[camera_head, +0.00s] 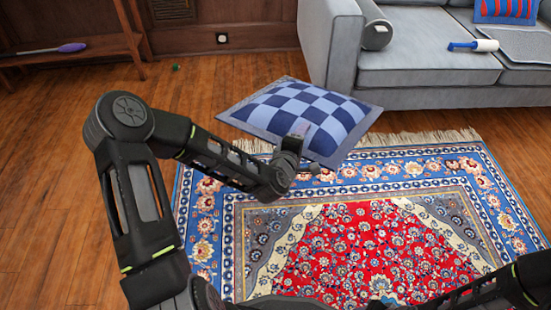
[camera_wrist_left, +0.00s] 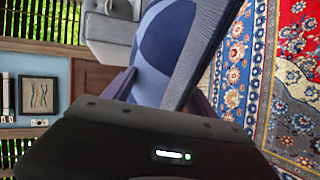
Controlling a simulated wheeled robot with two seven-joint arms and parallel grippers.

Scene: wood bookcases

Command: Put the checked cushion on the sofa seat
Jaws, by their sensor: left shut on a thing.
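The blue checked cushion (camera_head: 303,112) is in the middle of the head view, in front of the sofa's left end. My left gripper (camera_head: 298,140) is shut on its near edge and hides a small part of it. The cushion fills the middle of the left wrist view (camera_wrist_left: 180,40), between the fingers. The grey sofa seat (camera_head: 425,65) is at the upper right of the head view. Part of my right arm shows at the lower right; its gripper is out of frame.
On the sofa are a grey rolled bolster (camera_head: 376,34), a white and blue lint roller (camera_head: 474,45), a grey mat (camera_head: 522,44) and a red-blue striped cushion (camera_head: 506,10). A patterned rug (camera_head: 370,230) covers the floor.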

